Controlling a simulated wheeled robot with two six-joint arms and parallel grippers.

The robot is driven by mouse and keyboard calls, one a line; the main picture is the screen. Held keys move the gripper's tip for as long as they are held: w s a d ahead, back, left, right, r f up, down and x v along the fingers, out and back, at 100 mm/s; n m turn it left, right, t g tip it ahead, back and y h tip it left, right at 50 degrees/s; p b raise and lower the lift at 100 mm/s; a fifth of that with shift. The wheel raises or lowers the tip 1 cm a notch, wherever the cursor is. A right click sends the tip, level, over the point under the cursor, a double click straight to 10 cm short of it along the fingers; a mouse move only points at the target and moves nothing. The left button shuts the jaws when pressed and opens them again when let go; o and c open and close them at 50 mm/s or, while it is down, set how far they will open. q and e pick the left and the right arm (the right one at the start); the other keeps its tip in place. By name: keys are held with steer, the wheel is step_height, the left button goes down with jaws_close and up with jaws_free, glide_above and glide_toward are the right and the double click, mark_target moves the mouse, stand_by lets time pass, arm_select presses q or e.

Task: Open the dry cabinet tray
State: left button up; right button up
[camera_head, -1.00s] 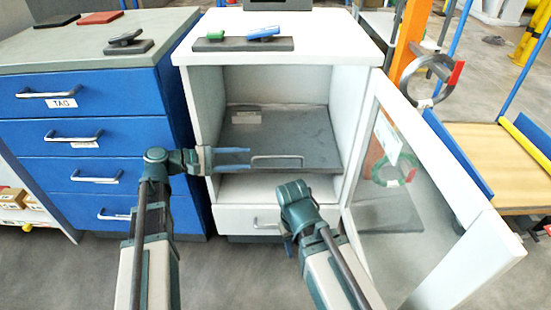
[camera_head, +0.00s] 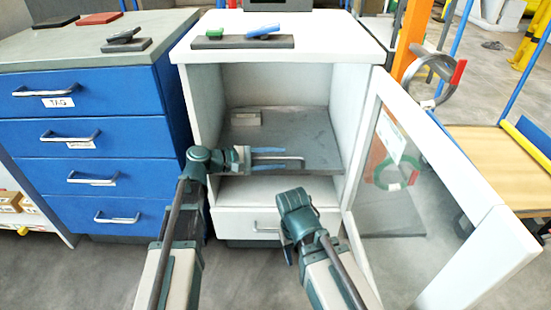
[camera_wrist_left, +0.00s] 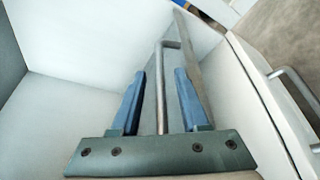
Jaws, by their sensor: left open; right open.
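The dry cabinet (camera_head: 205,115) is white, and its glazed door (camera_head: 420,200) stands open to the right. The dark grey tray (camera_head: 300,130) lies inside on the shelf level, with a metal bar handle (camera_head: 297,160) on its front edge. My left gripper (camera_head: 270,159) is at the handle, open, its blue fingers pointing right along the bar. In the left wrist view the handle (camera_wrist_left: 160,95) lies between the two open blue fingers (camera_wrist_left: 157,100), with gaps visible. My right gripper (camera_head: 284,240) is low in front of the cabinet's lower drawer, its fingers mostly hidden by its wrist.
A lower drawer (camera_head: 235,222) with a handle sits under the tray opening. A blue drawer cabinet (camera_head: 110,180) stands close on the left. The open door limits room on the right. A grey coil (camera_head: 432,72) hangs by an orange post (camera_head: 412,40).

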arm_select(q)
jaws_close()
stand_by(1.3)
